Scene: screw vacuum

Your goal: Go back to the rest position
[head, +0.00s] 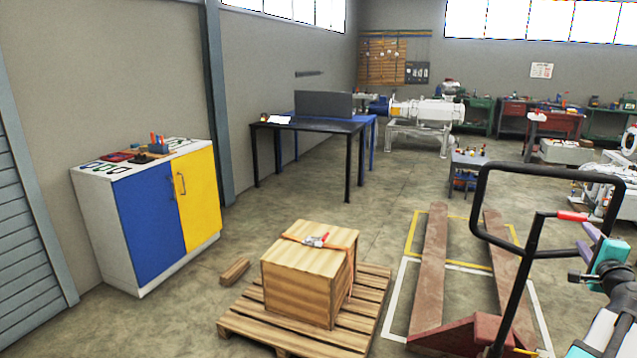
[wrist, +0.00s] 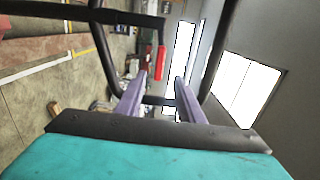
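My gripper (wrist: 161,76) has a teal body and two purple fingers. In the wrist view the fingers stand apart with nothing held between them, so it is open. In the head view my gripper (head: 584,236) is at the right edge, partly cut off, and overlaps a black tubular handle frame (head: 485,190). A red grip (head: 573,216) on that frame shows near the fingertips. In the wrist view the red grip (wrist: 160,62) appears beyond the fingers, and I cannot tell the exact gap.
A wooden crate (head: 290,289) with a strap stands on a pallet (head: 249,325). Rust-coloured forks (head: 432,262) lie over floor markings at right. A blue-and-yellow cabinet (head: 150,230) stands left, a dark table (head: 318,125) behind. Floor between cabinet and table is clear.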

